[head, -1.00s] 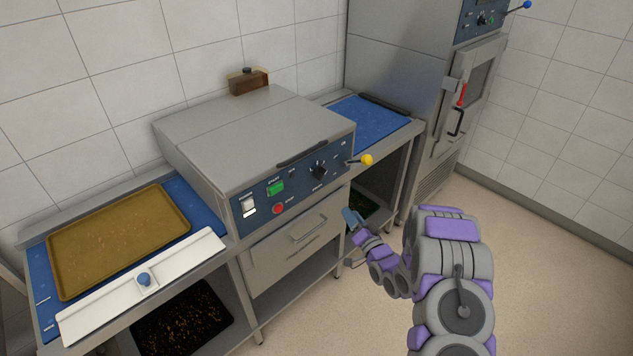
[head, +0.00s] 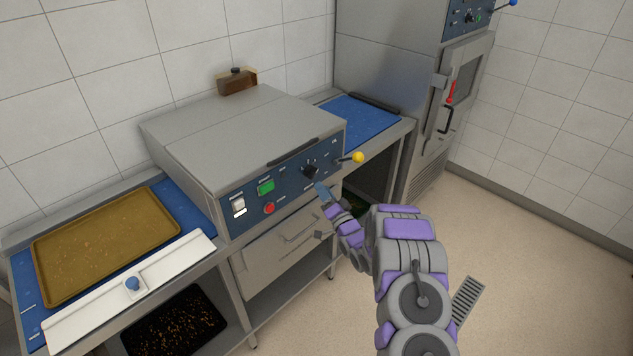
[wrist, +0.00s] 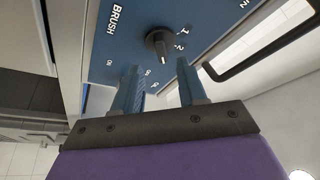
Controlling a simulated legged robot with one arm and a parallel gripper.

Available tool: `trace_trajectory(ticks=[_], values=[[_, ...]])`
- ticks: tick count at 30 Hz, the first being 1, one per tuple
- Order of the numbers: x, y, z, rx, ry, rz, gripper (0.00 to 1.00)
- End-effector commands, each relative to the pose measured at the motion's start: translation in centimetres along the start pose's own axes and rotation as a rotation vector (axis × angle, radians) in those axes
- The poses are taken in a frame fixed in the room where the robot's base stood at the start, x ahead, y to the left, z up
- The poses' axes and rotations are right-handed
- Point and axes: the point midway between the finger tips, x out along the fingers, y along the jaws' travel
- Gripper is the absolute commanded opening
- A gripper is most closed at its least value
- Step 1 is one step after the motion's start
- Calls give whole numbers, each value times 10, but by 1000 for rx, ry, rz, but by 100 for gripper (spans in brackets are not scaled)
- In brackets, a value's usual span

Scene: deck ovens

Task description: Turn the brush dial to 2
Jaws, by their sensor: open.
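The brush dial (head: 310,171) is a black knob on the blue front panel of the steel machine. In the wrist view the dial (wrist: 158,41) sits near the word BRUSH, with marks 1 and 2 to its right. A white line shows on the knob's lower end, pointing down in the picture; I cannot tell exactly which mark it meets. My gripper (wrist: 157,66) is open, its two blue fingers pointing at the panel just short of the dial, with nothing between them. In the head view my gripper (head: 322,190) is just below and right of the dial.
A yellow-knobbed lever (head: 358,157) sticks out right of the dial. A green button (head: 266,187), a red button (head: 269,208) and a white switch (head: 238,206) are to the left. A dark handle bar (head: 293,152) runs above the panel. Floor to the right is open.

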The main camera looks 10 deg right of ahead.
Motion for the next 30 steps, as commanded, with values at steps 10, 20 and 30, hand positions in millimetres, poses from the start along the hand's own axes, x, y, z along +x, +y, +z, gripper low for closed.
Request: trace_trajectory(ticks=[10, 20, 30], values=[[49, 0, 1, -2, 1, -4, 42], [58, 0, 0, 0, 0, 1, 42], [58, 0, 0, 0, 0, 0, 21]])
